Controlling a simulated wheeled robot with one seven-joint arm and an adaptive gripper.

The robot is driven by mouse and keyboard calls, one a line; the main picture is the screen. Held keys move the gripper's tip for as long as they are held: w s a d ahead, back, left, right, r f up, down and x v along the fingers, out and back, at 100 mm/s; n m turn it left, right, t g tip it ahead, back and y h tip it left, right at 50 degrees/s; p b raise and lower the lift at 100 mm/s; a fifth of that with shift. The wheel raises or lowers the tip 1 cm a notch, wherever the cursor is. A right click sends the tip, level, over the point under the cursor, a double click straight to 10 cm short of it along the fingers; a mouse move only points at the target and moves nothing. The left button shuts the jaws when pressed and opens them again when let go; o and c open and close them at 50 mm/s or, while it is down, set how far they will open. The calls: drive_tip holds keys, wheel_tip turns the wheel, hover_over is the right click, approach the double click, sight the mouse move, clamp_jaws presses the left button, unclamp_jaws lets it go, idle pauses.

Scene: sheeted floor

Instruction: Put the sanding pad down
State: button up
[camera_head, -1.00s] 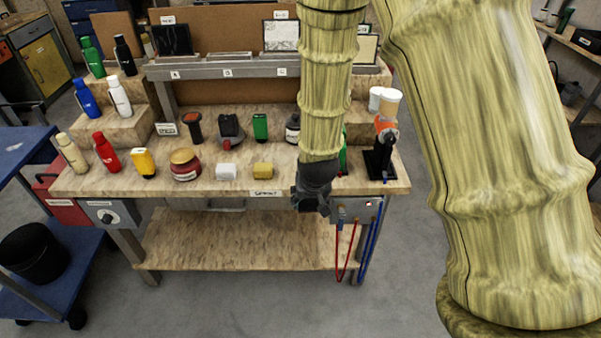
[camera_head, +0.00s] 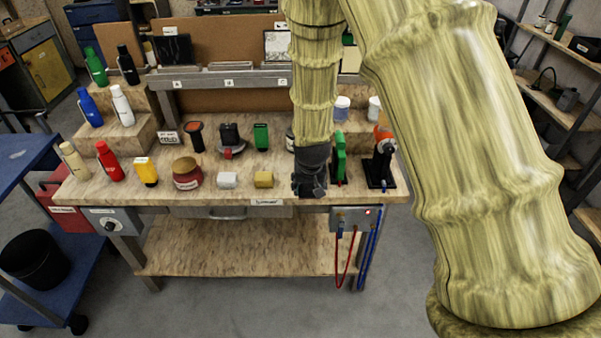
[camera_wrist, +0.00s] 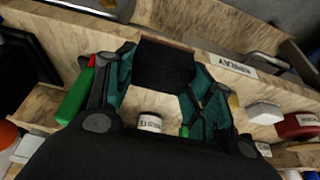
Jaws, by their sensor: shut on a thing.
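My gripper (camera_head: 309,190) hangs at the front edge of the workbench (camera_head: 100,190), right of the white front label. In the wrist view its two dark green fingers (camera_wrist: 160,85) are closed on the sanding pad, a dark block (camera_wrist: 165,66) with a thin brown edge. The pad sits between the fingertips, above the pale wooden surface. In the head view the pad cannot be made out against the dark gripper. Whether it touches the bench top is not clear.
A green upright object (camera_head: 340,160) and an orange-black tool on a stand (camera_head: 382,155) are close on the right. A yellow block (camera_head: 264,180) and a white block (camera_head: 228,180) lie left. A control box with hanging cables (camera_head: 352,218) is below the edge.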

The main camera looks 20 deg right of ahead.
drive_tip(key=w, duration=0.2)
drive_tip(key=w+p, duration=0.1)
drive_tip(key=w, duration=0.2)
drive_tip(key=w+p, duration=0.1)
drive_tip(key=w, duration=0.1)
drive_tip(key=shift+w+d+f, duration=0.15)
drive_tip(key=shift+w+f, duration=0.15)
drive_tip(key=shift+p+x, duration=0.9)
drive_tip(key=shift+x, duration=0.2)
drive_tip(key=shift+w+f+p, duration=0.1)
drive_tip(key=shift+f+p, duration=0.3)
drive_tip(key=shift+f, duration=0.25)
drive_tip(key=o, duration=0.9)
drive_tip(key=shift+w+f, duration=0.1)
